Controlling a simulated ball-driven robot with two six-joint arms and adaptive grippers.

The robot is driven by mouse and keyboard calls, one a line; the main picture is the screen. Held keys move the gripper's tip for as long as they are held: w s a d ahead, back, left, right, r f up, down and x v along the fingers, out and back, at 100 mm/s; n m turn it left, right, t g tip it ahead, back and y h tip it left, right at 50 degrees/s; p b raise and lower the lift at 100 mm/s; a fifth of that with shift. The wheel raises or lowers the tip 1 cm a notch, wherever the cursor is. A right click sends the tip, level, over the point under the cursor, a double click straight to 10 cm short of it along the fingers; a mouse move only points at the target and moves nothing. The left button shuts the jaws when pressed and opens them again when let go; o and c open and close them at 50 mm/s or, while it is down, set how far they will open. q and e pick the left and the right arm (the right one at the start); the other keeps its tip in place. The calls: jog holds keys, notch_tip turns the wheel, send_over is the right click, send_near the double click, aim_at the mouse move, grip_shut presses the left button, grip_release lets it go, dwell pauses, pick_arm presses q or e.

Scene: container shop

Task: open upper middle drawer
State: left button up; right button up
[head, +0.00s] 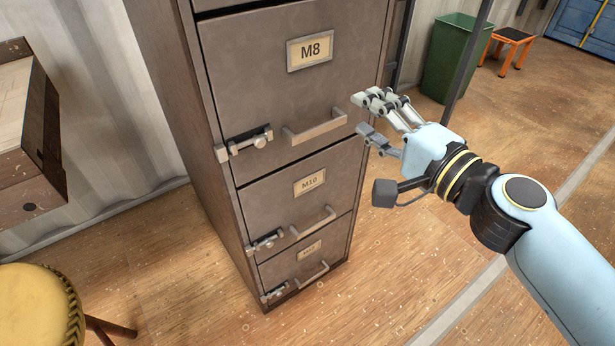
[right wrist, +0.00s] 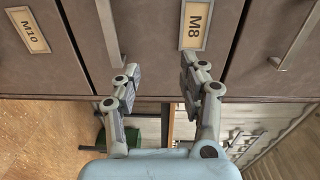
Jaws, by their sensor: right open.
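A grey-brown metal filing cabinet has a drawer labelled M8 (head: 262,95), which looks shut and flush. Its bar handle (head: 315,127) sits below the label, and a metal latch (head: 246,142) sits at its lower left corner. My right gripper (head: 360,112) is open and empty, just right of this handle, near the cabinet's right edge. In the right wrist view, the M8 label (right wrist: 196,24) lies by one fingertip of my gripper (right wrist: 157,70), and the M8 handle (right wrist: 108,30) lies by the other. Contact cannot be told. My left gripper is not in view.
Below are drawers M10 (head: 300,190) and a lower one (head: 305,253), both shut, with handles and latches. A yellow stool (head: 38,308) stands at front left, a wooden bench (head: 30,120) at left. A green bin (head: 452,58) and orange stool (head: 512,36) stand behind. Floor right of the cabinet is clear.

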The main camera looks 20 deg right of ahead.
aim_at(321, 131)
notch_tip(321, 131, down, 8)
jog(key=a+b, duration=0.1)
jog(key=b, duration=0.6)
jog(key=p+x, duration=0.1)
jog(key=x, duration=0.9)
jog(key=shift+w+a+r+p, duration=0.1)
jog(key=shift+a+r+p, duration=0.1)
jog(key=shift+p, duration=0.1)
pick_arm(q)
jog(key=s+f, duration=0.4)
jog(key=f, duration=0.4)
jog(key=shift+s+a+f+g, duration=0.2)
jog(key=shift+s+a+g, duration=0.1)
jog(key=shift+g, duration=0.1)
pick_arm(e)
grip_shut()
